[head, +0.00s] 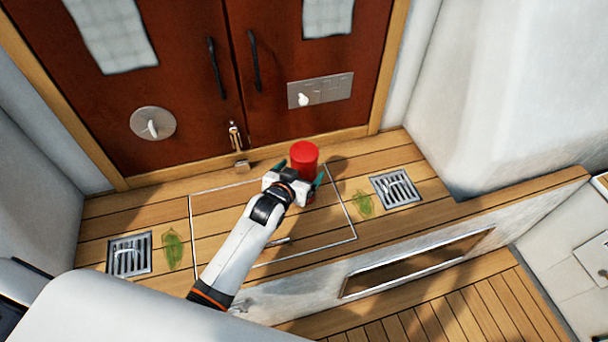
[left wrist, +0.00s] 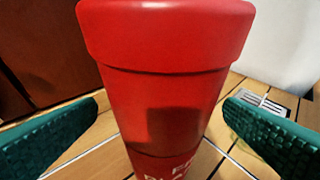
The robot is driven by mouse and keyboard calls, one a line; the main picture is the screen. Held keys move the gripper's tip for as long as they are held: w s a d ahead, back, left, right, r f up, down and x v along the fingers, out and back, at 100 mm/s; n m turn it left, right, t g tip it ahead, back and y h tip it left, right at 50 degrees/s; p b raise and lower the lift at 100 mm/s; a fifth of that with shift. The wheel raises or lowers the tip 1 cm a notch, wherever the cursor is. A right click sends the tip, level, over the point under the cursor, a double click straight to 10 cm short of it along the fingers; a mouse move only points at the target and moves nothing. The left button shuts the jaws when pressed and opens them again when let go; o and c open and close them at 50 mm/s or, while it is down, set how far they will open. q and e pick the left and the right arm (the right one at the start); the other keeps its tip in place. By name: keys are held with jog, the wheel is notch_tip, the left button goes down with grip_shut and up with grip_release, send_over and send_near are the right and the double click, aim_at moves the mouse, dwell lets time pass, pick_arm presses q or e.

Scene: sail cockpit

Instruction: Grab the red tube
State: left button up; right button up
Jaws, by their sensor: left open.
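The red tube (head: 304,158) stands upright on the wooden deck in front of the dark red doors. In the left wrist view the red tube (left wrist: 168,85) fills the middle, with a wide cap on top and partly cut-off white lettering low down. My left gripper (head: 299,178) is at the tube in the head view, one green finger on each side of it. In the left wrist view the green fingers (left wrist: 160,130) are open, with a gap between each finger and the tube. The tube's lower part is hidden by the gripper. My right gripper is not in view.
The doors (head: 180,80) with black handles rise behind the tube. Drain grates lie at the right (head: 397,188) and left (head: 129,255), each with a green leaf nearby. A pale wall (head: 500,80) stands at the right. The deck between is mostly clear.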

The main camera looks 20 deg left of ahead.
pick_arm(q)
jog(key=x, duration=0.3)
jog(key=shift+d, duration=0.1)
jog(key=shift+s, duration=0.1)
jog(key=c, duration=1.4)
jog(key=shift+r, duration=0.1)
jog(key=shift+r, duration=0.1)
